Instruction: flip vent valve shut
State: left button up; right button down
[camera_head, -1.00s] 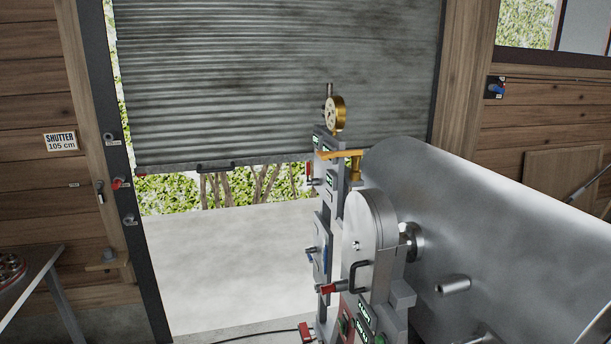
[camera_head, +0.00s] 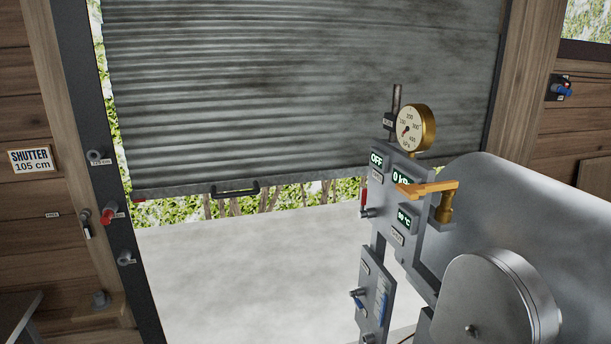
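An orange-yellow lever (camera_head: 428,189) on a brass valve body (camera_head: 443,211) stands beside the grey control panel, above the steel vessel; it looks like the vent valve. The lever lies about level and points left across the panel. A brass pressure gauge (camera_head: 415,128) sits above it. The panel's displays (camera_head: 401,175) read "OFF", "0 k…" partly covered by the lever, and what looks like "90 °C". A small red-handled lever (camera_head: 364,204) is on the panel's left side. Neither of my grippers is in view.
The big steel vessel (camera_head: 520,205) with a round end cover (camera_head: 485,298) fills the lower right. A partly raised shutter (camera_head: 290,90) stands behind, with open floor (camera_head: 240,270) below it. A lower panel (camera_head: 375,300) carries a blue-handled control.

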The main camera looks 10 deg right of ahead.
aim_at(362, 214)
jog(key=i+j, duration=0.25)
jog(key=i, duration=0.2)
jog(key=i+j+u, duration=0.15)
jog(key=i, duration=0.25)
jog(key=j, duration=0.1)
